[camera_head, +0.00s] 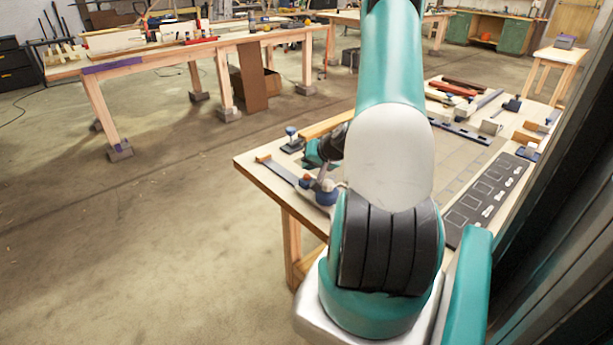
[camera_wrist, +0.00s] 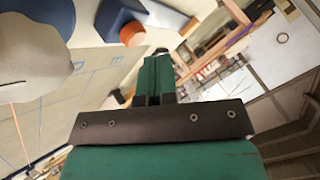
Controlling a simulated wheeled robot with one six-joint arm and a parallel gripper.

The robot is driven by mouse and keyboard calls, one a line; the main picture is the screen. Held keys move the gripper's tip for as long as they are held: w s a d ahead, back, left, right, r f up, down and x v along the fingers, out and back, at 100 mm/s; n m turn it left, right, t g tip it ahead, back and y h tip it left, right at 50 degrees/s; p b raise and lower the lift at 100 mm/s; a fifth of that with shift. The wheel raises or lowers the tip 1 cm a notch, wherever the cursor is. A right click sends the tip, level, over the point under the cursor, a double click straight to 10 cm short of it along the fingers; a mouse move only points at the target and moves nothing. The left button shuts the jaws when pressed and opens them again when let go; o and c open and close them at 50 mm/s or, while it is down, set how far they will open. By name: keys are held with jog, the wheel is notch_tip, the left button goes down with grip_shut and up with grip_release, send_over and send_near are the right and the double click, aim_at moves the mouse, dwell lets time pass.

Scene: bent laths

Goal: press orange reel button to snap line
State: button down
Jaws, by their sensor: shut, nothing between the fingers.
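In the wrist view, an orange round button (camera_wrist: 132,35) sits at the end of a dark blue body (camera_wrist: 116,17), which I take for the reel. My gripper (camera_wrist: 159,55) is shut and empty. Its fingertips appear just beside and below the button in that picture; I cannot tell whether they touch it. A thin orange line (camera_wrist: 17,130) runs at the lower left.
The workbench (camera_head: 247,163) carries a dark template board (camera_head: 490,195), clamps and several wood pieces toward its far end. A pale grey rounded object (camera_wrist: 35,60) fills the left of the wrist view. Another bench (camera_head: 150,66) stands at the back left. Open floor lies left of the workbench.

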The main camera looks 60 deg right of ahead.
aim_at(309, 175)
dwell(0.8)
jog(key=shift+f+b, duration=0.4)
jog(key=shift+b, duration=0.05)
jog(key=shift+f+b, duration=0.6)
jog(key=shift+f, duration=0.05)
dwell(0.6)
jog(key=shift+r, duration=0.1)
jog(key=shift+r+p, duration=0.75)
jog(key=shift+r, duration=0.25)
jog(key=shift+r+p, duration=1.7)
jog(key=shift+r, duration=0.85)
